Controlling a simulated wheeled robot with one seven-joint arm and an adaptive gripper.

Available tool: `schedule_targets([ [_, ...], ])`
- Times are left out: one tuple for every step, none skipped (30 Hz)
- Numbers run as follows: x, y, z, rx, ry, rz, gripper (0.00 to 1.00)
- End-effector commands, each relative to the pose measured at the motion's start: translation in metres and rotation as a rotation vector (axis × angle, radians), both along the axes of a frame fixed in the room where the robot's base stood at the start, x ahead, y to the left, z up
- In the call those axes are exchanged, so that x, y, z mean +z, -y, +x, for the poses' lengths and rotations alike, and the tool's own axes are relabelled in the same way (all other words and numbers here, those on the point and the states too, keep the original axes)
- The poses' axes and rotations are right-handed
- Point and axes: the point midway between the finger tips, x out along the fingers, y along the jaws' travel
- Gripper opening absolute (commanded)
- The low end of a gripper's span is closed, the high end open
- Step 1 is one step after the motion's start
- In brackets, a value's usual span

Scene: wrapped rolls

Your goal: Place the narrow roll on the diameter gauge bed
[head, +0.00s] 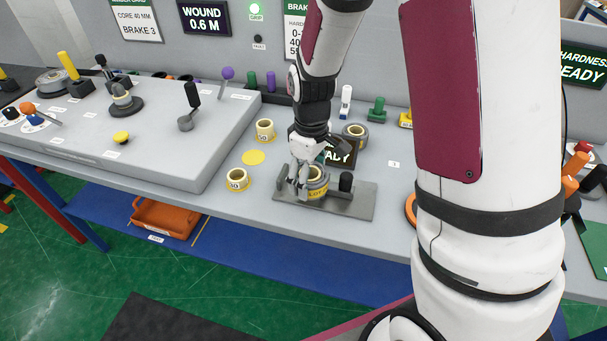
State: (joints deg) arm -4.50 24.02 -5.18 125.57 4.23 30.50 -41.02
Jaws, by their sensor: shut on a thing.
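My gripper (305,190) points down over the grey metal bed (358,206), which I take for the diameter gauge bed. Its fingers are shut on a small roll (318,189) with a yellow lettered band, probably the narrow roll. The fingers and wrist partly cover the roll. The roll is at or just above the left half of the bed; I cannot tell whether it touches. A short black post (346,182) stands on the bed to the right of the roll.
A cream roll (236,179) and another cream roll (265,130) stand to the left, near an empty yellow disc (253,158). A dark READY display (340,154) sits behind the bed. My arm hides the table's right part.

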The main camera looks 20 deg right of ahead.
Motion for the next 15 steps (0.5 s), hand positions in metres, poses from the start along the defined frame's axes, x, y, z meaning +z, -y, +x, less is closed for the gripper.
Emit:
schedule_targets([
  [-0.001,0.0,0.012,0.0,0.0,0.0,0.34],
  [-0.002,0.0,0.018,0.0,0.0,0.0,0.34],
  [-0.003,0.0,0.025,0.0,0.001,-0.001,0.34],
  [-0.003,0.0,0.03,0.001,0.0,0.0,0.34],
  [-0.003,0.0,0.033,0.001,-0.001,-0.001,0.34],
  [-0.003,0.001,0.038,0.001,0.0,0.0,0.34],
  [-0.004,0.001,0.04,0.001,0.0,0.0,0.34],
  [-0.004,0.001,0.041,0.001,0.0,0.0,0.34],
  [-0.004,0.001,0.043,0.001,0.0,0.0,0.34],
  [-0.005,0.001,0.044,0.001,-0.001,-0.001,0.34],
  [-0.006,0.001,0.044,0.001,-0.001,0.0,0.34],
  [-0.009,0.001,0.044,0.001,-0.002,0.0,0.34],
  [-0.012,0.001,0.043,0.0,-0.003,0.0,0.34],
  [-0.016,0.001,0.043,0.0,-0.004,0.0,0.34],
  [-0.022,0.001,0.043,-0.001,-0.004,0.0,0.34],
])
